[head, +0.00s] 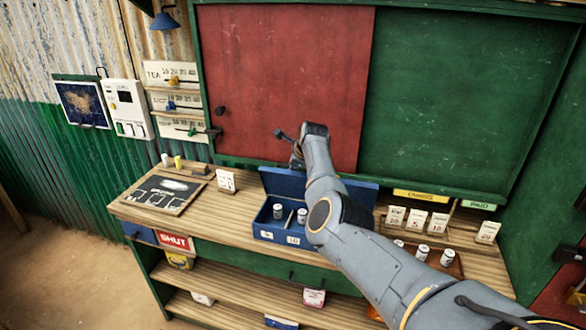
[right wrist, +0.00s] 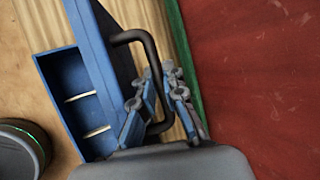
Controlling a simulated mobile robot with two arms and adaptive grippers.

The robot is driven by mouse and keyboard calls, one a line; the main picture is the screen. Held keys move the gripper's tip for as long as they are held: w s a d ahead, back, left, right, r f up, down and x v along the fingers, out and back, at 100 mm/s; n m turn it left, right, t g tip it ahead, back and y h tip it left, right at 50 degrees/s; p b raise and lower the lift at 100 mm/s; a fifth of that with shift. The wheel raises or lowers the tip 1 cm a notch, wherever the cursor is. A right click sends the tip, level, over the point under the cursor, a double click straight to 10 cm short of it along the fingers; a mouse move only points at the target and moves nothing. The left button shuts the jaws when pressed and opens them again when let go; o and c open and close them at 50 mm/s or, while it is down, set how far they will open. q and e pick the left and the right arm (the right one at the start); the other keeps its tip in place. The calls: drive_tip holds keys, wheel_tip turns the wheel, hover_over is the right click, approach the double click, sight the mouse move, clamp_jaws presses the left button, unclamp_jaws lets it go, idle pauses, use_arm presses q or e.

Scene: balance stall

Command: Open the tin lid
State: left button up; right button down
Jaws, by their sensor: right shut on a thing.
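The blue tin (head: 268,236) stands on the wooden counter, with white number labels on its front. Its lid (head: 352,191) is raised and stands up along the tin's back edge, so the inside shows. In the right wrist view the open tin (right wrist: 48,66), the lid (right wrist: 92,45) and the lid's dark curved handle (right wrist: 131,36) show. My right gripper (right wrist: 158,108) is shut on that handle. In the head view my right gripper (head: 297,160) is above the back of the tin, and my arm hides part of the lid. My left gripper is not in view.
Small white-labelled canisters (head: 278,211) stand in the tin; others (head: 422,252) stand in a tray at right. The red panel (head: 285,70) is close behind my right gripper. Counter between slate and tin is mostly clear.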

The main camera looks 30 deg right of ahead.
drive_tip(key=shift+w+d, duration=0.15)
drive_tip(key=shift+d, duration=0.05)
idle(0.4)
drive_tip(key=c, duration=1.7)
unclamp_jaws()
drive_tip(key=shift+v, duration=0.95)
drive_tip(key=v, duration=1)
